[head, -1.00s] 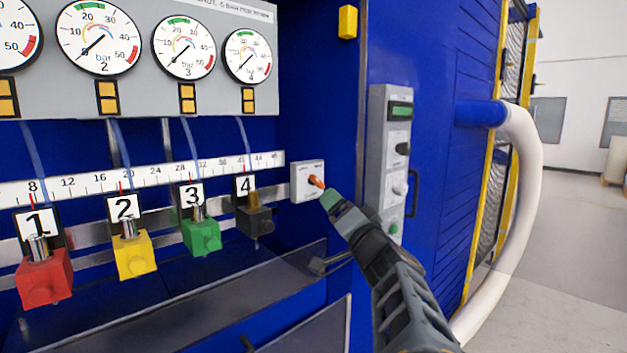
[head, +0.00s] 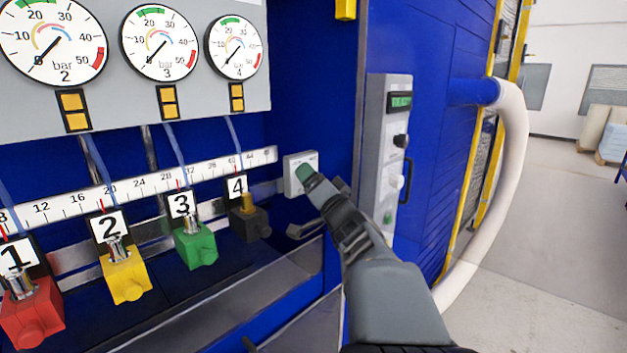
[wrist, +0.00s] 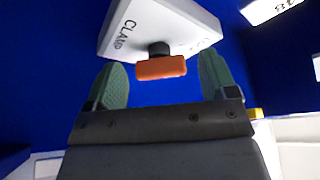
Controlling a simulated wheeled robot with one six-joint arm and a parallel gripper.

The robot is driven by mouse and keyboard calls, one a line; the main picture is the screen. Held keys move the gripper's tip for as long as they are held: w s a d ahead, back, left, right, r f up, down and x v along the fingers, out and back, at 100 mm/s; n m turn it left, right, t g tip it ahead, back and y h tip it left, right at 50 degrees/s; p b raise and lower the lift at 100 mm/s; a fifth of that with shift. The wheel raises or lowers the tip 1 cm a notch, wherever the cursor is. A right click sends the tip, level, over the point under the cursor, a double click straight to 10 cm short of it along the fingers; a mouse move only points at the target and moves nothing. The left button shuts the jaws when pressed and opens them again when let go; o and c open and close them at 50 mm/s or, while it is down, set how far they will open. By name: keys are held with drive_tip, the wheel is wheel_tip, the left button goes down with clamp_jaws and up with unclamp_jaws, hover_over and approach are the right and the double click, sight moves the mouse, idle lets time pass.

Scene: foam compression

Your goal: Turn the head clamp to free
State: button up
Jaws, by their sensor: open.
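The head clamp switch is a white box with an orange knob (wrist: 161,67) on a dark stem. In the wrist view the box face (wrist: 155,22) carries the lettering "CLAMP" and more text too small to read. In the head view the box (head: 290,178) is on the blue wall right of the ruler, and my gripper hides the knob. My gripper (head: 306,174) reaches to the box. In the wrist view its two green fingertips (wrist: 162,82) are open, one on each side of the knob, with gaps showing.
Left of the switch are numbered heads, including the dark head 4 (head: 249,222) and green head 3 (head: 195,245), below a ruler (head: 150,183) and gauges. A grey control panel (head: 384,150) stands to the right. A small handle (head: 305,229) is just below the box.

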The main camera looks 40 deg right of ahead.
drive_tip(key=shift+c, duration=0.4)
drive_tip(key=c, duration=0.9)
drive_tip(key=shift+o, duration=0.2)
drive_tip(key=m+g+p, duration=0.2)
drive_tip(key=m+p, duration=0.1)
drive_tip(key=m, duration=0.2)
drive_tip(key=r+m+g+p, duration=0.1)
drive_tip(key=m+g+p, duration=0.1)
drive_tip(key=m+p, duration=0.2)
drive_tip(key=m+g+p, duration=0.2)
drive_tip(key=m+p, duration=0.2)
drive_tip(key=m, duration=0.3)
drive_tip(key=shift+r+m+y, duration=0.3)
drive_tip(key=shift+m, duration=0.1)
drive_tip(key=shift+f+p, duration=0.1)
drive_tip(key=shift+p, duration=0.2)
